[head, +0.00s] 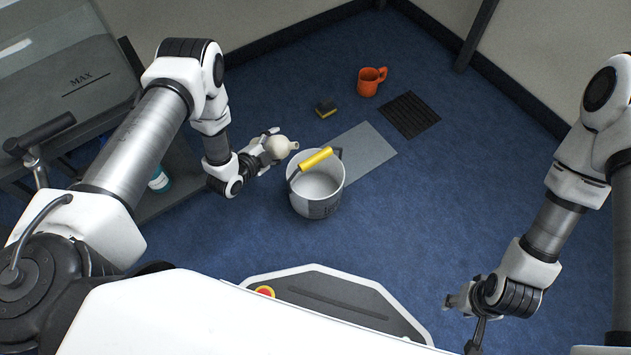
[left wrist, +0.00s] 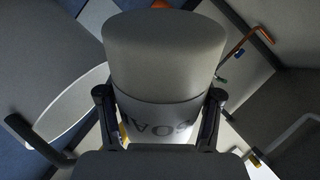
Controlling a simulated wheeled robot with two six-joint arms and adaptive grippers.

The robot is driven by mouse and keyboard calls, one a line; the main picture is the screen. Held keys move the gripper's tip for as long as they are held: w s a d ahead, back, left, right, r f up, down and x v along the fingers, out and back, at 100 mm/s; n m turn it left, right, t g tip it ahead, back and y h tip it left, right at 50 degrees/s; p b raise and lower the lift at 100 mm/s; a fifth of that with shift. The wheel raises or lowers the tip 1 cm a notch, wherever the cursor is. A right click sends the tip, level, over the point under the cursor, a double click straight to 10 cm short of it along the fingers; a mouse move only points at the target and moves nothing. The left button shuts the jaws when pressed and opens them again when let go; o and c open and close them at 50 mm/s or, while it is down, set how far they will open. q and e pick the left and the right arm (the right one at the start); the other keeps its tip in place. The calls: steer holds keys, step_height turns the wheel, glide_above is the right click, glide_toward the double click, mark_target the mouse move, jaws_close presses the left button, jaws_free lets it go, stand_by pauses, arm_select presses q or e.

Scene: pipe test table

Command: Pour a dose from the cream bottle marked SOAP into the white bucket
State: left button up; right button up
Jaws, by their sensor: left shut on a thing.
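The cream bottle (head: 280,147) is in my left gripper (head: 268,146). In the head view its narrow neck points right, on the bucket's side, so it looks tilted. In the left wrist view the bottle (left wrist: 163,60) fills the middle between the two fingers, with part of the SOAP lettering showing upside down. The white bucket (head: 318,200) stands on the floor just right of and below the bottle in the head view, its yellow handle grip (head: 315,159) across the top. No liquid stream shows. My right gripper (head: 462,303) is far right of the bucket; its jaws are unclear.
A grey mat (head: 365,150) lies behind the bucket, with a dark ribbed grate (head: 410,115) beyond it. A tank marked MAX (head: 75,75) stands at left. Blue floor right of the bucket is clear.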

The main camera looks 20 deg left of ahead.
arm_select(q)
steer(key=shift+a, duration=0.1)
steer(key=shift+f+m, duration=0.1)
steer(key=shift+m, duration=0.2)
steer(key=shift+a+f+m+y+p, duration=0.15)
steer(key=shift+m+y+p, duration=0.15)
steer(key=shift+y+p, duration=0.15)
steer(key=shift+a+f, duration=0.1)
steer(key=shift+f, duration=0.05)
